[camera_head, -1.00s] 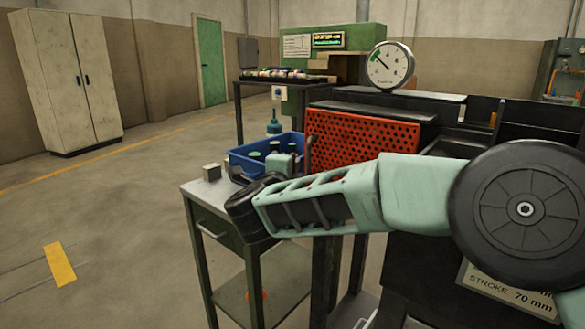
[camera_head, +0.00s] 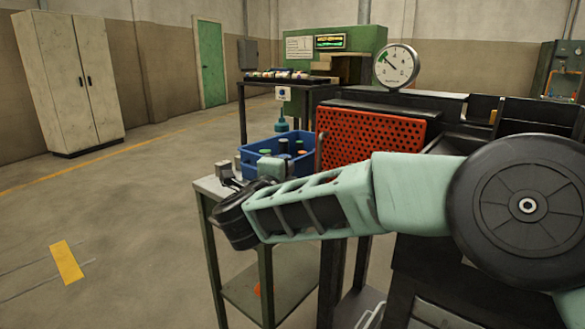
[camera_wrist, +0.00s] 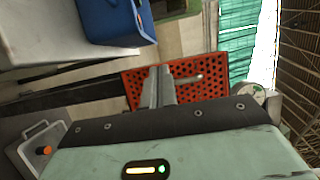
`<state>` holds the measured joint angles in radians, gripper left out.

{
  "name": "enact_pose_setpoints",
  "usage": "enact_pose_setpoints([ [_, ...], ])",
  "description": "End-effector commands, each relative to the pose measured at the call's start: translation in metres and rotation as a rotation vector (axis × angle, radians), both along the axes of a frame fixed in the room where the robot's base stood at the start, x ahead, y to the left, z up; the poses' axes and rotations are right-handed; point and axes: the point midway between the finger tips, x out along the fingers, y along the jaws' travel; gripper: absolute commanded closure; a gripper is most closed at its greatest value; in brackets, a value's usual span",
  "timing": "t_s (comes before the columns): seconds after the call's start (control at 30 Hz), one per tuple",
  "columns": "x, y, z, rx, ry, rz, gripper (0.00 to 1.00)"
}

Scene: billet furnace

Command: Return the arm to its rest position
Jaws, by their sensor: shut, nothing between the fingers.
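My arm (camera_head: 320,203) stretches leftward across the head view, from a large black round joint at the right to a dark wrist joint over the small green cart (camera_head: 215,188). The fingertips cannot be made out clearly in the head view. In the wrist view my gripper (camera_wrist: 160,86) shows two grey fingers closed together with nothing between them. They appear in front of the red perforated panel (camera_wrist: 215,75); I cannot tell the distance.
A blue bin (camera_head: 262,143) with several bottles stands beside the wrist. A small grey block (camera_head: 224,169) lies on the cart top. A round gauge (camera_head: 396,66) stands above the red panel (camera_head: 372,137).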

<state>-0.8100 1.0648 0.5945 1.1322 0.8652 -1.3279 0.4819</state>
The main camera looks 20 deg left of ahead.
Motion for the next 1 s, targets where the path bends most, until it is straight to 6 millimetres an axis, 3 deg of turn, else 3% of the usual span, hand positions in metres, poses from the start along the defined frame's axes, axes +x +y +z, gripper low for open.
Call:
enact_pose_setpoints([
  [0.4, -0.058, 0.016, 0.001, 0.0, 0.0, 0.002, 1.0],
  [0.73, -0.07, 0.019, 0.001, 0.0, -0.001, 0.002, 1.0],
  [0.87, -0.069, 0.023, 0.017, -0.041, -0.014, 0.091, 1.0],
  [1.0, -0.077, 0.03, 0.046, -0.188, -0.045, 0.334, 1.0],
])
